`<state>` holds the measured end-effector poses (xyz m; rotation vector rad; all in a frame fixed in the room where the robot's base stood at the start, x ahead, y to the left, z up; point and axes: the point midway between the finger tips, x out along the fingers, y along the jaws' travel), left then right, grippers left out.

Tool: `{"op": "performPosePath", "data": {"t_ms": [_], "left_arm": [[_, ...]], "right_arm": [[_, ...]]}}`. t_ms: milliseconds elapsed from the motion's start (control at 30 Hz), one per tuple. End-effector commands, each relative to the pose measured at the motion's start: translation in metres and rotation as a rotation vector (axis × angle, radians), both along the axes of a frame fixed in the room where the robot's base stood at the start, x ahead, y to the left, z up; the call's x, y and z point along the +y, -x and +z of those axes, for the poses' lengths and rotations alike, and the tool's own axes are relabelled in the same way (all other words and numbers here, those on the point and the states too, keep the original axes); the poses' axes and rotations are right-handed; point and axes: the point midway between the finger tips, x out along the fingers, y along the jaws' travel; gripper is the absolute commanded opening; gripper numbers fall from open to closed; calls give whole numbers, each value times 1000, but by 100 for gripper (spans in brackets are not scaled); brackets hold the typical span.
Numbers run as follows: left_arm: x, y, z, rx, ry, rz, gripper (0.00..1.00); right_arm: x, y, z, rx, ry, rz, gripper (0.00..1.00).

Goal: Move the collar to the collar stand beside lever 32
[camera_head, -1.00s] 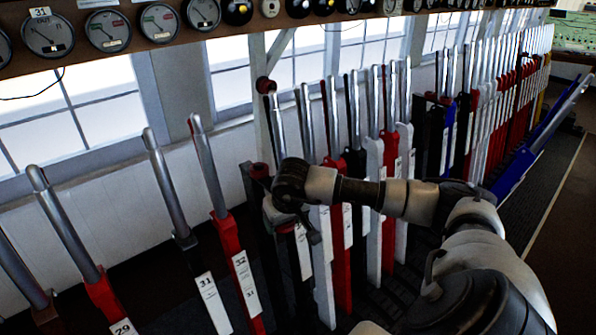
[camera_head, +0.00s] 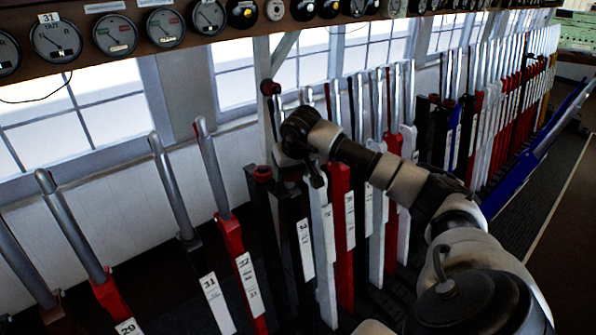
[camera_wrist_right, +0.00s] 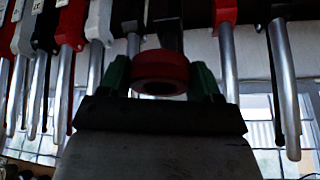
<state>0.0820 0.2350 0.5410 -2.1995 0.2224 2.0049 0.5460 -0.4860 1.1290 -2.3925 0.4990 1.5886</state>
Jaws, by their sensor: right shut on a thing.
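The collar (camera_wrist_right: 160,70) is a thick red ring with a dark hole. It sits between the green fingertips of my right gripper (camera_wrist_right: 162,80), which is shut on it. Lever 32 (camera_head: 230,240) has a red body, a grey handle and white plates. My right wrist is above and right of that top. My left gripper is not in view.
Lever 31 (camera_head: 188,232) and lever 29 (camera_head: 108,295) stand to the left. A dense row of red, white, black and blue levers runs back to the right. A shelf with gauges (camera_head: 165,28) crosses above. A red knob (camera_head: 270,87) shows near the window post.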

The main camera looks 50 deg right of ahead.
Motion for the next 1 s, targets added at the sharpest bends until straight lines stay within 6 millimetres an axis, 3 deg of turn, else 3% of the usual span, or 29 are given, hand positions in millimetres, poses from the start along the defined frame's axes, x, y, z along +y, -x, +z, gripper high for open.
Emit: {"op": "performPosePath", "data": {"t_ms": [500, 1000], "left_arm": [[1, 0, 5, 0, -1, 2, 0], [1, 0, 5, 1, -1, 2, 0]], "right_arm": [[-5, -48, -5, -2, -2, 0, 40], [-6, -56, -6, -1, 0, 0, 40]]}}
